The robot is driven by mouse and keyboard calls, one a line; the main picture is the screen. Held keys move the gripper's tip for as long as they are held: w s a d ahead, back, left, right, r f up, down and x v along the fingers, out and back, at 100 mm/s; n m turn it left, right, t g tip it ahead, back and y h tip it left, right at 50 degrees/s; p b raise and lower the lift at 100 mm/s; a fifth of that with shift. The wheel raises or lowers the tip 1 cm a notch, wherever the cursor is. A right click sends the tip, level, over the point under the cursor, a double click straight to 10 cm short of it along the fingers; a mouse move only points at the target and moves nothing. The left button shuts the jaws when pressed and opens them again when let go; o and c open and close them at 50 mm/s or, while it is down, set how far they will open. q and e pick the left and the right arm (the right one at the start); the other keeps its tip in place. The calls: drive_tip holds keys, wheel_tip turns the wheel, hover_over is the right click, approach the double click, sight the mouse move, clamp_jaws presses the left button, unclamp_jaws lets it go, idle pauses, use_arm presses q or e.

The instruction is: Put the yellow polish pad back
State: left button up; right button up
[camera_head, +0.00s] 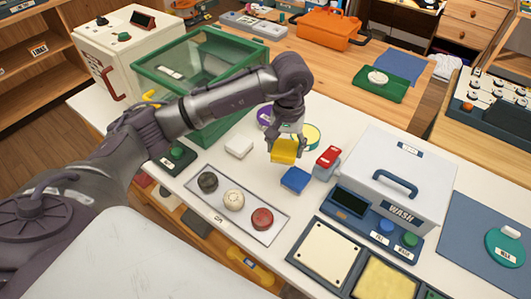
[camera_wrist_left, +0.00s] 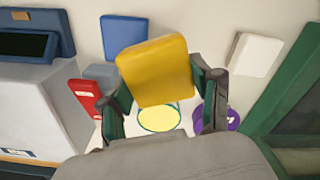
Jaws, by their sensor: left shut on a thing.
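The yellow polish pad (camera_head: 284,151) is a small rounded block, held in my left gripper (camera_head: 287,140) above the white table. In the left wrist view the yellow pad (camera_wrist_left: 157,71) sits between the two fingers of the left gripper (camera_wrist_left: 160,95), which are shut on its sides. A pale yellow disc with a green rim (camera_wrist_left: 158,117) lies on the table beyond the pad; it also shows partly behind the gripper in the head view (camera_head: 310,136). My right gripper is not in view.
A blue block (camera_head: 295,180), a white block (camera_head: 239,147) and a red-topped block (camera_head: 328,157) lie nearby. A tray (camera_head: 237,219) holds three round knobs. The WASH box (camera_head: 400,170) stands right, and a green-framed glass case (camera_head: 193,75) stands behind my arm.

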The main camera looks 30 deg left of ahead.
use_arm(q)
hover_over(266, 165)
drive_tip(key=f, duration=0.1)
drive_tip(key=f+p, duration=0.1)
drive_tip(key=shift+d+f, duration=0.2)
drive_tip(key=shift+f, duration=0.15)
drive_tip(key=shift+a+f, duration=0.15)
drive_tip(key=shift+a, duration=0.05)
drive_tip(key=shift+f, duration=0.2)
wheel_tip(266, 165, down, 3)
drive_tip(key=shift+f+p, duration=0.1)
drive_tip(key=shift+p, duration=0.5)
drive_tip(key=shift+f, duration=0.3)
drive_tip(key=shift+f+b, duration=0.2)
drive_tip(key=shift+b, duration=0.15)
drive_tip(key=o, duration=1)
drive_tip(key=shift+w+r, duration=0.1)
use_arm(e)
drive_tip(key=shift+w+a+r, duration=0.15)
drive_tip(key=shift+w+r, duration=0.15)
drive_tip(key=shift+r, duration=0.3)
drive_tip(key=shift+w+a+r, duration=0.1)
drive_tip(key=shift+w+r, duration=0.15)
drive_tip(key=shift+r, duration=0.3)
use_arm(q)
drive_tip(key=shift+r, duration=0.1)
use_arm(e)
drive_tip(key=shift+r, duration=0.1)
